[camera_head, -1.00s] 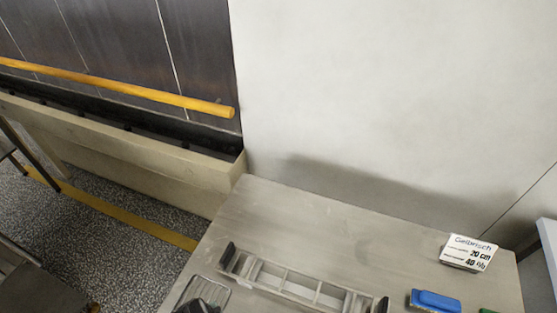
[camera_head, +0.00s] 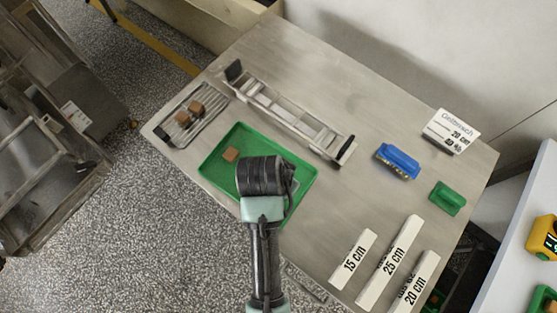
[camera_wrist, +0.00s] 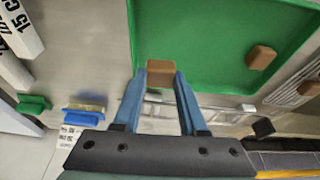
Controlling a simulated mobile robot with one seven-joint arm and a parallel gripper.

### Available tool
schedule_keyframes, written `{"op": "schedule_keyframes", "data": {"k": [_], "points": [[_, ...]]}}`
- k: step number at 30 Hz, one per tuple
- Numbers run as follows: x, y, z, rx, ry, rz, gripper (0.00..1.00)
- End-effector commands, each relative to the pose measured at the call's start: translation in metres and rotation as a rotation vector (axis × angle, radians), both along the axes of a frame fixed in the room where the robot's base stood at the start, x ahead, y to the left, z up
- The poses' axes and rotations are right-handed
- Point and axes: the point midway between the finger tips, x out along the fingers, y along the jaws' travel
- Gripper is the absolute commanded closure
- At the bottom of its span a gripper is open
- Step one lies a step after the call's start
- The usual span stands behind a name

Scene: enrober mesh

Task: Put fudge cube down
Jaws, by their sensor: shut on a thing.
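A brown fudge cube (camera_wrist: 160,74) is held between the blue fingers of my gripper (camera_wrist: 160,80) in the wrist view. The gripper is over the edge of the green tray (camera_wrist: 205,60); I cannot tell whether the cube touches the tray. In the head view my arm hides the fingertips and the held cube. A second fudge cube (camera_head: 231,155) lies in the green tray (camera_head: 212,172), towards its left side. It also shows in the wrist view (camera_wrist: 261,57), apart from my gripper.
A wire rack (camera_head: 172,128) with fudge cubes (camera_head: 196,107) stands left of the tray. A metal frame (camera_head: 290,117) lies behind it. A blue brush (camera_head: 398,160), a green block (camera_head: 447,198), a sign (camera_head: 451,131) and white length bars (camera_head: 390,262) are on the right. Bare table lies between.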

Motion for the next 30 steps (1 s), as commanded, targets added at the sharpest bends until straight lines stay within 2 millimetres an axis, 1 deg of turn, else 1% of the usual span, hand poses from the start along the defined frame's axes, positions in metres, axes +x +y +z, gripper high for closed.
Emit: {"op": "schedule_keyframes", "data": {"k": [1, 5, 9, 13, 25, 26, 27, 28, 30], "points": [[-0.001, 0.0, -0.007, 0.0, 0.004, 0.0, 0.9], [-0.001, 0.0, -0.018, 0.0, 0.003, 0.002, 0.9], [-0.001, 0.0, -0.039, 0.001, 0.004, 0.003, 0.9], [-0.001, 0.0, -0.054, 0.001, 0.002, 0.002, 0.9], [0.0, 0.0, -0.06, 0.001, -0.001, 0.003, 0.9], [0.0, 0.0, -0.061, 0.0, 0.0, 0.002, 0.57], [0.0, 0.0, -0.06, 0.001, -0.001, 0.003, 0.5], [0.0, 0.0, -0.06, 0.001, -0.001, 0.003, 0.46], [0.0, 0.0, -0.06, 0.001, -0.001, 0.003, 0.46]]}}
